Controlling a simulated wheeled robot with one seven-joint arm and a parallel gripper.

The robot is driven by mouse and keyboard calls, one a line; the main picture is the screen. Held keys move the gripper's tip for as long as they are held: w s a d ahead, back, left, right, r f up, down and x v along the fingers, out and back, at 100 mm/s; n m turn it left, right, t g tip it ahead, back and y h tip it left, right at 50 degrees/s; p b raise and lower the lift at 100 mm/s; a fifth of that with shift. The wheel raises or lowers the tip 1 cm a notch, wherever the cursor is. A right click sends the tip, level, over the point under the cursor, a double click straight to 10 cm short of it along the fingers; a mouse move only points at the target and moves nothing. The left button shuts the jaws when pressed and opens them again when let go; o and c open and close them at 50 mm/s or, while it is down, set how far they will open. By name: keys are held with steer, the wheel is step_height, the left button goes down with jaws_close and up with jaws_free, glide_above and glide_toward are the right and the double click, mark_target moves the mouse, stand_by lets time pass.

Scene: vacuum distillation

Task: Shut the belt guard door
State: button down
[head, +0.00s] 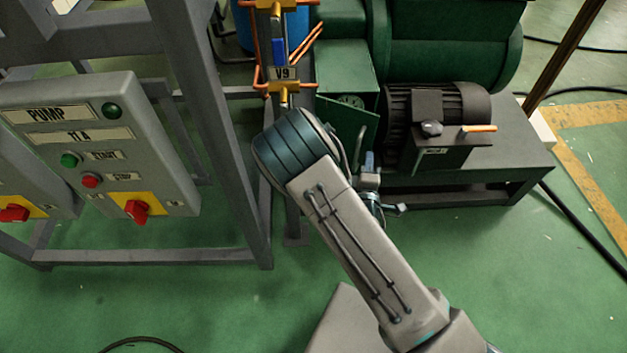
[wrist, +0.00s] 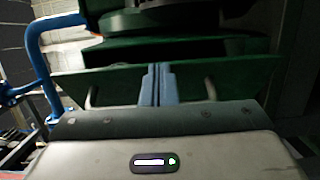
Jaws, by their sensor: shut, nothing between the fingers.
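The belt guard door (head: 348,122) is a flat green panel below the front of the green guard box (head: 345,72) in the head view. It stands open at an angle, with a round dark part (head: 350,100) showing behind its top edge. My arm hides its lower left part. My gripper (head: 369,158) is just below and right of the door, with its blue fingers pointing up. In the wrist view my gripper (wrist: 158,70) is shut and empty, in front of a wide green panel (wrist: 225,82) that looks like the door. I cannot tell whether they touch.
A black motor (head: 437,110) on a dark bench (head: 515,150) stands right of my gripper. A grey frame (head: 215,130) and a pump control panel (head: 100,140) stand left. Copper pipes and the V9 valve (head: 283,73) are above my arm. Green floor is open in front.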

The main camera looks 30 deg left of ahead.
steer(key=shift+w+d, duration=0.2)
steer(key=shift+w, duration=0.75)
stand_by(1.0)
steer(key=shift+s, duration=0.1)
